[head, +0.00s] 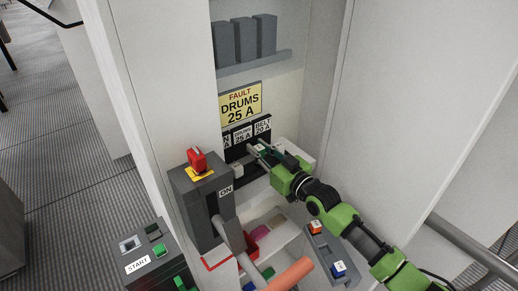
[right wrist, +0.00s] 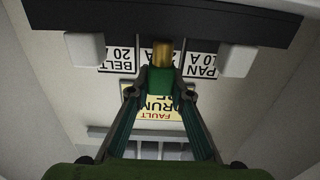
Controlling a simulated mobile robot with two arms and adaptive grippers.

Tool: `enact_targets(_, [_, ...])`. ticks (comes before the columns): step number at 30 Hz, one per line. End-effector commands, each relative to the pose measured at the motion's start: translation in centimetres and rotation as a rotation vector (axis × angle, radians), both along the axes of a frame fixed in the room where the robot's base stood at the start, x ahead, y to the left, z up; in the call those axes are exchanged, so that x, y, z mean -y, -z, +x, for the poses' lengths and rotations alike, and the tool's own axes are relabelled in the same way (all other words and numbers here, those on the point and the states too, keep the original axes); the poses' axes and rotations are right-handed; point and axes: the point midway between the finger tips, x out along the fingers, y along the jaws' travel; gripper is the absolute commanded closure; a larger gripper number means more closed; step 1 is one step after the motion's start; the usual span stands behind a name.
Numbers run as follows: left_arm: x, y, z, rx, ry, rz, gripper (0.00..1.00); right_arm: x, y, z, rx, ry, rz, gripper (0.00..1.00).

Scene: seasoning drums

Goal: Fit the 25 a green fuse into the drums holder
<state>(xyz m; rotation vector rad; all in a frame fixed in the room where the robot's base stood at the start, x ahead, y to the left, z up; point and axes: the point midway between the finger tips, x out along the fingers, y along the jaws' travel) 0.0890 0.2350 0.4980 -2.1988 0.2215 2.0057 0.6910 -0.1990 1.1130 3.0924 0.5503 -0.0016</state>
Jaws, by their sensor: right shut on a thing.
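My right gripper (head: 268,157) is at the fuse panel under the labels in the head view. In the right wrist view its two fingers (right wrist: 160,92) are closed on a green fuse (right wrist: 161,79) with a brass end (right wrist: 162,54). The brass end points at the dark holder strip (right wrist: 190,14), between two white blocks. It lines up with the middle label, partly covered by the fuse. In the head view the DRUMS 25 A label (head: 242,135) is above the gripper, which hides the holder's opening. I cannot tell whether the fuse touches the holder. My left gripper is not in view.
White blocks stand at the BELT (right wrist: 85,48) and PAN (right wrist: 236,60) positions, close on both sides. A yellow fault sign (head: 240,104) hangs above. A grey switch box (head: 197,205) with a red knob (head: 197,160) stands left. A tray with coloured pieces lies below.

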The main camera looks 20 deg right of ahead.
Motion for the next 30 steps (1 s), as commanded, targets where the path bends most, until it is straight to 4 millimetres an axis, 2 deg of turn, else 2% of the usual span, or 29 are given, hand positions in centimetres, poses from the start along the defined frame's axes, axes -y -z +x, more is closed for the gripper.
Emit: enact_targets(30, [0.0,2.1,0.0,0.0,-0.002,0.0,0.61,0.0,2.7,0.0,0.0,0.0,0.0,1.0])
